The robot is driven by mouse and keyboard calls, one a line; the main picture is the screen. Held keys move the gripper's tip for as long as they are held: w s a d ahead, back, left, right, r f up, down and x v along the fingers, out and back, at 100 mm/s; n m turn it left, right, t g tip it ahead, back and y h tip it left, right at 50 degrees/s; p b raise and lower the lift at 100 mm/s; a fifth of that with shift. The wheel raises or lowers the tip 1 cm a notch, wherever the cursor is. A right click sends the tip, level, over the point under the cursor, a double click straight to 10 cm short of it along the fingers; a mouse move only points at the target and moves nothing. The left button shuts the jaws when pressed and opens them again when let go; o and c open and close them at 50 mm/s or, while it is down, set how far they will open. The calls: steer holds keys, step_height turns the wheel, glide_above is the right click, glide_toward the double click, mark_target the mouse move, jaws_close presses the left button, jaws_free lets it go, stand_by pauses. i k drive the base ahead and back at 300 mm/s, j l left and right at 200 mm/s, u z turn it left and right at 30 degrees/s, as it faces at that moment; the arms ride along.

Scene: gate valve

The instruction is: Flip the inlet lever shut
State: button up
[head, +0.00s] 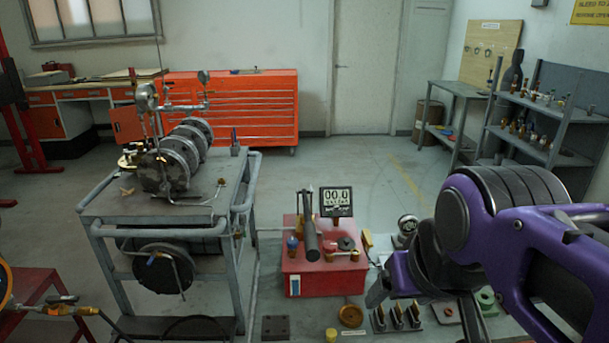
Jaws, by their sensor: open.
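A gate valve assembly with dark round flanges (165,170) lies on the grey cart (150,208) at left. A thin lever-like part (219,187) shows at the cart top's right side, by a hose or pipe. A red pump box (322,272) with a black handle (310,241) and digital gauge (337,202) stands right of the cart. A small yellow part (367,241) shows at its right. I cannot tell surely which part is the inlet lever. My gripper (424,298) is open at lower right, partly hidden behind my purple wrist, apart from the cart and valve.
Small parts lie at the front, including a brass disc (351,316) and a dark block (275,327). A hose (95,312) runs at lower left. An orange tool chest (232,105) and a grey shelf (540,135) stand behind.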

mark_target(51, 299)
steer(key=j+u, duration=0.25)
steer(key=j, duration=0.3)
steer(key=j+u, duration=0.25)
steer(key=j, duration=0.35)
steer(key=j+u, duration=0.25)
steer(key=j, duration=0.35)
steer(key=i+j+u, duration=0.25)
steer(key=j, duration=0.3)
steer(key=k, duration=0.1)
